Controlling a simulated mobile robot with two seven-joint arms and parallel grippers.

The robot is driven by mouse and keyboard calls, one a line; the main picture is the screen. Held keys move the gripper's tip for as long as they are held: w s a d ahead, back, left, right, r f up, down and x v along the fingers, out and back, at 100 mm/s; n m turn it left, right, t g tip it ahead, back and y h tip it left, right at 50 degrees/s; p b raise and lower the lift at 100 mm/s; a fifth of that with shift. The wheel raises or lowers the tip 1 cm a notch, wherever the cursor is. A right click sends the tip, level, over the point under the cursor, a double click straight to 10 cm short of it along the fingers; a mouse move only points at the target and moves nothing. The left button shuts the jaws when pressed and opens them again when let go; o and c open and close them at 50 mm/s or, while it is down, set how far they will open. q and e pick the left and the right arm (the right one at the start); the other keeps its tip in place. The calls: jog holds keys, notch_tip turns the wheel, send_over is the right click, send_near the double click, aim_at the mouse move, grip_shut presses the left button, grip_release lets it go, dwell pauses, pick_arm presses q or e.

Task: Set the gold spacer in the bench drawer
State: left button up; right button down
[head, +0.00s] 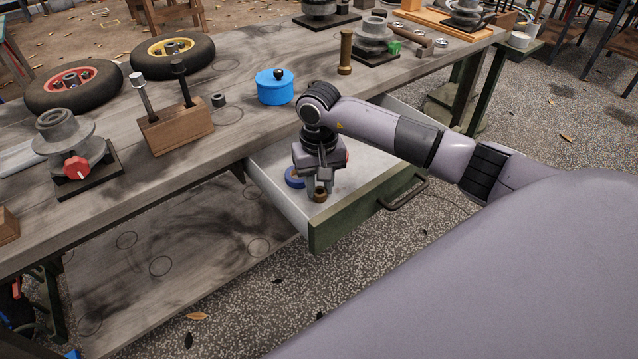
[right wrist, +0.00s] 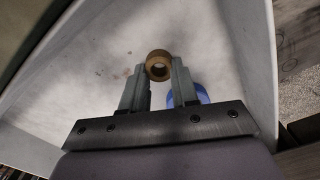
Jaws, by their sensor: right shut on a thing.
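The gold spacer (head: 320,196), a small brown-gold ring, is between the fingertips of my right gripper (head: 318,183). In the right wrist view the spacer (right wrist: 158,65) sits at the tips of both fingers (right wrist: 160,75), with its hole facing the camera. The bench drawer (head: 365,172) is pulled open, with a pale inside and a green front. The gripper points down inside the drawer's outline. I cannot tell whether the spacer touches the drawer floor (right wrist: 95,75). My left gripper is not in view.
A blue ring-like thing (head: 294,178) lies in the drawer beside my gripper, partly hidden; it also shows in the right wrist view (right wrist: 187,95). A red thing is partly hidden behind the gripper.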

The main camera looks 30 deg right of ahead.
jog(key=shift+f, duration=0.1)
jog(key=c, duration=0.9)
grip_release()
jog(key=shift+o, duration=0.2)
notch_tip(320, 180, up, 12)
jog(key=p, duration=0.1)
